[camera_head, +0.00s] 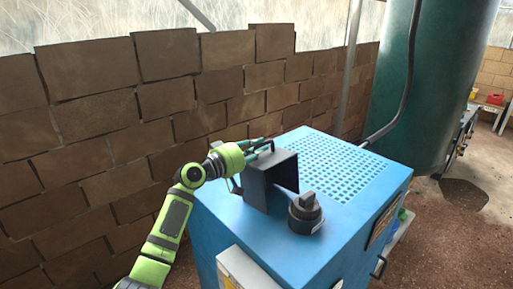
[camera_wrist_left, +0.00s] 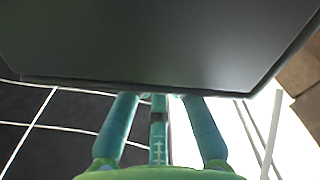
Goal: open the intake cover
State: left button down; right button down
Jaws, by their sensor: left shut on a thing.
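The dark intake cover (camera_head: 257,186) stands up from the top of a blue machine (camera_head: 250,222), near its left side. My left gripper (camera_head: 262,147) reaches in from the left and is shut on the cover at its upper edge. In the left wrist view the cover (camera_wrist_left: 160,45) fills the upper part as a dark flat panel, and the green fingers (camera_wrist_left: 158,115) run up to its lower edge. The exact contact of the fingertips is hidden behind the panel. My right gripper is not in view.
A black knobbed cap (camera_head: 305,212) sits on the machine's top, right of the cover. A perforated grille (camera_head: 340,160) lies behind it. A brick wall (camera_head: 110,110) runs close behind my left arm. A large green tank (camera_head: 425,80) and dark hose stand at the back right.

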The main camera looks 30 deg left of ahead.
aim_at(266, 160)
pick_arm(q)
jog(key=shift+s+d+r+m, duration=0.25)
jog(key=shift+d+m, duration=0.1)
jog(key=shift+d, duration=0.2)
jog(key=shift+s+d+r+m, duration=0.15)
jog(key=shift+d+r+m, duration=0.1)
jog(key=shift+d+m, duration=0.25)
jog(key=shift+s+d+r+m, duration=0.2)
jog(key=shift+d+r+m, duration=0.05)
jog(key=shift+d, duration=0.4)
jog(key=c, duration=1.3)
grip_release()
jog(key=v, duration=1.2)
